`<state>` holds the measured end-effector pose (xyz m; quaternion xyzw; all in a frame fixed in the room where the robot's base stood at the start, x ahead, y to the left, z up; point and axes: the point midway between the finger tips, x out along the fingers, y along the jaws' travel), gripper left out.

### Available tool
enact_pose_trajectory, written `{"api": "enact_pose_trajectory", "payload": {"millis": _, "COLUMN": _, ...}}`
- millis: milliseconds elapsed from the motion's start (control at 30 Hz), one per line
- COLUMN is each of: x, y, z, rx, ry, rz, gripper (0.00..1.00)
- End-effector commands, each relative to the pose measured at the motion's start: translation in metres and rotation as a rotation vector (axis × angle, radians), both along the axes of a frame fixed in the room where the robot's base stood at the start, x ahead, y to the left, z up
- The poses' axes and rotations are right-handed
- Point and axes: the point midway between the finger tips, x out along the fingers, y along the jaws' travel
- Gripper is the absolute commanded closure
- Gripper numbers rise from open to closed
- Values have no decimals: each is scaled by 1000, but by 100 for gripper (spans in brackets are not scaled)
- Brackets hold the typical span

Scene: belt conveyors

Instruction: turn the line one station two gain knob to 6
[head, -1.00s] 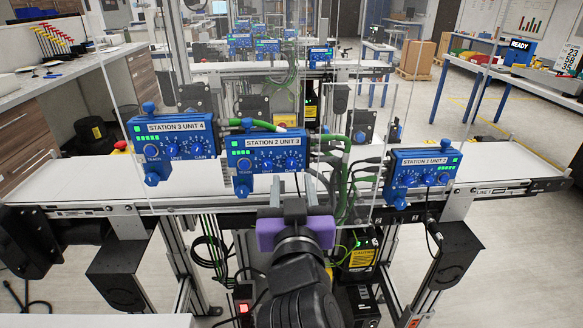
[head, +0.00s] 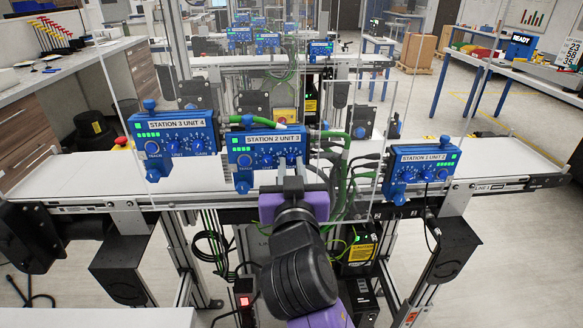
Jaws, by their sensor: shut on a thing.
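The blue box labelled "STATION 2 UNIT 3" (head: 266,142) hangs at the front edge of the near belt. It carries a teach knob (head: 245,161), a unit knob (head: 267,160) and, at its right end, the gain knob. My gripper (head: 291,167) is at that right end, its two grey fingers shut on the gain knob. The fingers cover most of that knob, so its pointer and setting cannot be read. Green lights show on the box's upper left.
The "STATION 3 UNIT 4" box (head: 175,124) is close on the left, the "STATION 1 UNIT 2" box (head: 423,158) on the right. Green and black cables (head: 344,175) hang just right of my gripper. The near belt (head: 85,178) is empty and marked as line 1 at its right end.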

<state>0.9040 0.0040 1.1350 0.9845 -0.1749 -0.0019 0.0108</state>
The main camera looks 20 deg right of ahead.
Motion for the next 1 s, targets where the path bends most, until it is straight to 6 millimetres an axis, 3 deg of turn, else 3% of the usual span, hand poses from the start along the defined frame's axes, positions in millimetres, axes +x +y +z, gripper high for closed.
{"api": "enact_pose_trajectory", "payload": {"millis": 367, "x": 0, "y": 1, "z": -3, "rx": 67, "ry": -21, "rz": 1, "gripper": 100}}
{"api": "enact_pose_trajectory", "payload": {"millis": 1000, "x": 0, "y": 1, "z": -3, "rx": 562, "ry": -184, "rz": 2, "gripper": 100}}
